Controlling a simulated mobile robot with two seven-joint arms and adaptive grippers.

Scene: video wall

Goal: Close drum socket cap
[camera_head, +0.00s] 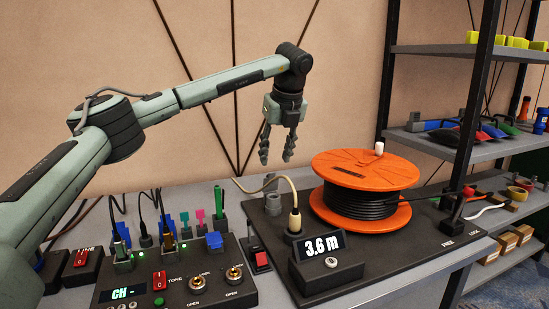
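An orange cable drum (365,169) wound with black cable stands on a dark base board (425,245). Left of the drum, a beige plug (295,222) with a pale cord stands upright in a dark round socket. Behind it is a small grey upright fitting (272,203) with a grey piece on top; I cannot tell for sure whether this is the socket cap. My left gripper (276,159) points down above and behind this fitting, apart from it. Its fingers are spread with nothing between them. My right gripper is out of view.
A display reading 3.6 m (323,246) and a red switch (261,259) sit in front of the socket. A control panel (225,294) with plugs, toggles and cables is at the lower left. Shelves (465,148) with small items stand at the right.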

